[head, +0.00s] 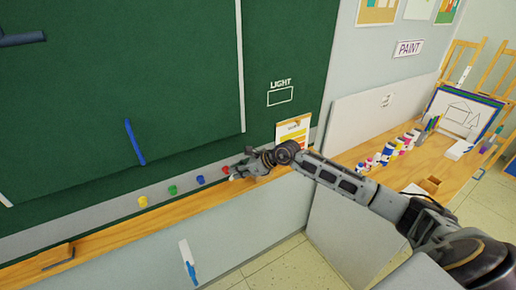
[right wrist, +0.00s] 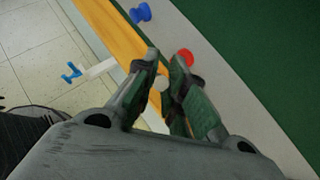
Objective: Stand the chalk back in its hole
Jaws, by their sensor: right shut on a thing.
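My right gripper (head: 246,170) reaches in from the right, at the wooden ledge (head: 130,232) under the green board. Its fingers are closed around a small pale piece that looks like the white chalk (head: 233,178). In the right wrist view, the pale round end of the chalk (right wrist: 162,85) shows between the two fingers of the gripper (right wrist: 165,56). The rest of it is hidden by the fingers. I cannot make out the hole in either view. My left gripper is not in view.
Red (head: 226,170), blue (head: 200,180), green (head: 172,190) and yellow (head: 143,202) magnets line the board's lower strip. A flat wooden piece (head: 55,258) lies at the ledge's left. A white strip with a blue hook (head: 189,265) hangs below. Paint bottles (head: 388,155) stand on the right table.

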